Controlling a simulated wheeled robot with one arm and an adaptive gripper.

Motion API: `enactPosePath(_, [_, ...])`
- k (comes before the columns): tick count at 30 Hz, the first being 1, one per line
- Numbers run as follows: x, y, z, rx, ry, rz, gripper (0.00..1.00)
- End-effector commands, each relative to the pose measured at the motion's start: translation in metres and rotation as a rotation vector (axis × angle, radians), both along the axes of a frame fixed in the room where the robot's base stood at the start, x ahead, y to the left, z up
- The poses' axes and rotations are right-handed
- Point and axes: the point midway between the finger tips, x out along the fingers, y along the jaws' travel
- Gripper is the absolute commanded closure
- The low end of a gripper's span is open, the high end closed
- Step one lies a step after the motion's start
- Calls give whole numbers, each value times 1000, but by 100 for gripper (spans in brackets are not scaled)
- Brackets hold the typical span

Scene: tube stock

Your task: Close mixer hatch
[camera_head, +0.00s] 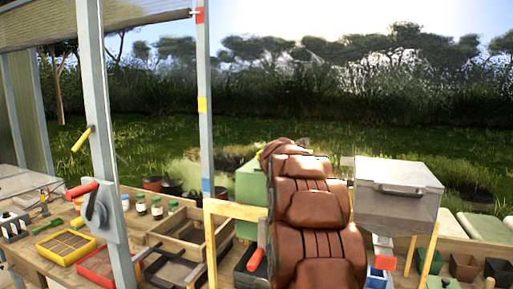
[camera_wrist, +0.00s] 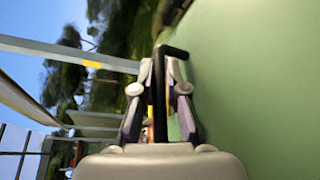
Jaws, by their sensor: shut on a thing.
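In the wrist view a smooth green panel (camera_wrist: 260,80), apparently the mixer hatch, fills the right side. A black bar handle (camera_wrist: 172,50) stands out from it. My gripper (camera_wrist: 158,75) has its two fingers on either side of this handle and is shut on it. In the head view a green box-like body (camera_head: 250,185), apparently the mixer, stands at the middle behind the bench. Its right part is hidden in that view, and so are my gripper and the handle. I cannot tell the hatch's exact angle.
A metal post (camera_head: 98,130) with a red-handled lever and a thinner striped post (camera_head: 204,110) stand left. A grey lidded box (camera_head: 398,200) stands right. Wooden trays (camera_head: 190,228), a yellow tray (camera_head: 66,246), jars and pots crowd the bench. Grass lies behind.

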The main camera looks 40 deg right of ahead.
Motion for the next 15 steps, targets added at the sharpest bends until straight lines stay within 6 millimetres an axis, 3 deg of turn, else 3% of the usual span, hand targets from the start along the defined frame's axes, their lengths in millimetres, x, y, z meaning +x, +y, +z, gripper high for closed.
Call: enactPosePath(15, [-5, -7, -5, -6, 23, -13, 100])
